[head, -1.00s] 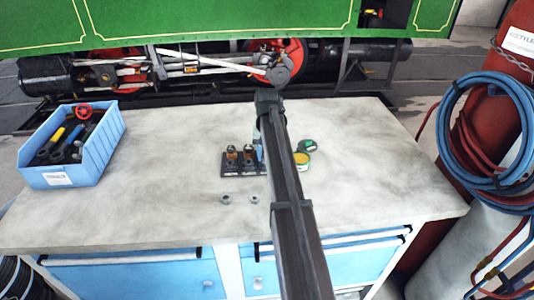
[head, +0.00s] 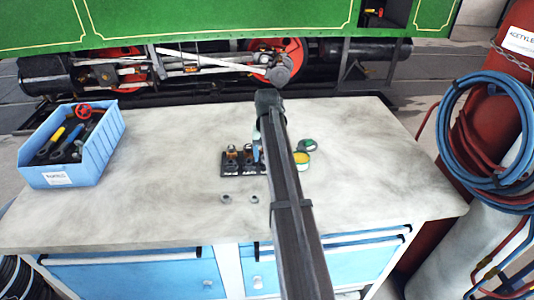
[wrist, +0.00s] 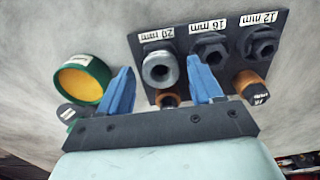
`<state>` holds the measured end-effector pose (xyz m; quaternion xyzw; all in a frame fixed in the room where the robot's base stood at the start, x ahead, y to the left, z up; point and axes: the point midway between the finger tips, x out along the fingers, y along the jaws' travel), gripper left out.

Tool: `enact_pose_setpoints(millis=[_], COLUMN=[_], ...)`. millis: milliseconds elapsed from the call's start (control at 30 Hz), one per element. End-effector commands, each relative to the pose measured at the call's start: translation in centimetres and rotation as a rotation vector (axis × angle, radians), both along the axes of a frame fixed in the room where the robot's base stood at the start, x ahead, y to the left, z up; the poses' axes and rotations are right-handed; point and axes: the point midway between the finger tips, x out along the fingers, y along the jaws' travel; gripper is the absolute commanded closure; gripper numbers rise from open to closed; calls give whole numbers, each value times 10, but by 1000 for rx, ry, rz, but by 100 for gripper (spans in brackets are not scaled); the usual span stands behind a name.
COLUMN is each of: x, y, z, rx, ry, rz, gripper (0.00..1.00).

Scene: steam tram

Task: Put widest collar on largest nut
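In the wrist view, a dark plate (wrist: 142,50) carries labels 20 mm, 16 mm and 12 mm. A shiny grey ring, the collar (wrist: 160,69), sits at the 20 mm place and looks to be around the nut there. The dark 16 mm nut (wrist: 209,48) and 12 mm nut (wrist: 262,44) look bare. My gripper (wrist: 162,78) is open, with its blue fingers apart on either side of the collar and visible gaps to it. Two small grey rings (head: 225,199) (head: 254,199) lie on the bench in the head view. My arm hides part of the plate there.
Copper-brown cylinders (wrist: 253,86) stand along the plate's edge. A green tin (wrist: 84,80) with a yellow top stands beside it, close to one finger. A blue bin of tools (head: 97,154) sits at the bench's left. The bench's left middle and right are clear.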

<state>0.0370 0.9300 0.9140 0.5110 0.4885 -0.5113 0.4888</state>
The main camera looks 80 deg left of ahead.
Motion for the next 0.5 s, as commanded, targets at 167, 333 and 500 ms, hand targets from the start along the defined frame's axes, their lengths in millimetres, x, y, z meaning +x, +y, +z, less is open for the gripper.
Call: enact_pose_setpoints(millis=[167, 333, 500], x=[0, 0, 0], y=[0, 0, 0], z=[0, 1, 1], rx=[0, 0, 1], ry=[0, 0, 0], rz=[0, 0, 0], gripper=[28, 20, 20])
